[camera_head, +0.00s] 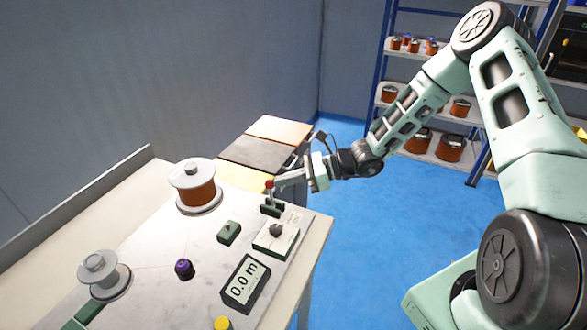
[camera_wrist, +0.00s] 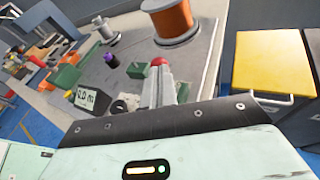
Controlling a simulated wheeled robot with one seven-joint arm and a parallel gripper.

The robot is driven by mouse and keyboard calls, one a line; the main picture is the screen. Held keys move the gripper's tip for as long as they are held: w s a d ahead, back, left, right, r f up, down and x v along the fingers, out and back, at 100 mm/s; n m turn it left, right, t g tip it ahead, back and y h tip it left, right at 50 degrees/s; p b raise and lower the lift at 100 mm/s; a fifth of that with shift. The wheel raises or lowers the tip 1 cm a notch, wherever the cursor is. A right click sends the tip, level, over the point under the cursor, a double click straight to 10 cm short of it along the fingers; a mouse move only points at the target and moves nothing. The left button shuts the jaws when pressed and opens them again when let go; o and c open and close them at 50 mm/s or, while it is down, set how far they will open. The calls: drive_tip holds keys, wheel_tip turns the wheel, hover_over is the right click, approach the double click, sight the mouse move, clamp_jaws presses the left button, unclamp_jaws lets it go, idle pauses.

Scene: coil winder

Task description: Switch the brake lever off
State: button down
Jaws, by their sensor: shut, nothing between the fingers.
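The brake lever has a red ball knob (camera_head: 269,184) on a thin stem that rises from a dark green base (camera_head: 272,209) near the right edge of the winder table. The stem looks close to upright. In the wrist view, the red knob (camera_wrist: 159,62) shows just past my fingertips, and part of the green base (camera_wrist: 183,91) shows to their right. My gripper (camera_head: 277,184) is shut and empty, reaching in from the right at knob height. Its tips (camera_wrist: 160,72) are at or very near the knob; I cannot tell whether they touch. The fingers hide most of the stem in the wrist view.
Beside the lever are a dial box (camera_head: 276,234), a green block (camera_head: 229,232), a 0.0 m display (camera_head: 245,283) and a purple knob (camera_head: 184,268). A copper wire spool (camera_head: 195,186) stands further left. Drawer cabinets (camera_head: 250,153) stand behind the table. Blue floor is free at right.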

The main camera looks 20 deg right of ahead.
drive_tip(key=shift+w+a+r+h+p, duration=0.3)
drive_tip(key=shift+a+r+h+p, duration=0.1)
drive_tip(key=shift+r+p, duration=0.15)
drive_tip(key=shift+w+r+m+g+p, duration=0.1)
drive_tip(key=shift+r+m+g+p, duration=0.2)
drive_tip(key=shift+r+p, duration=0.15)
drive_tip(key=w+r+v, duration=0.1)
drive_tip(key=r+v, duration=0.1)
drive_tip(key=v, duration=1.1)
drive_tip(key=shift+r, duration=0.5)
drive_tip(key=shift+a, duration=0.1)
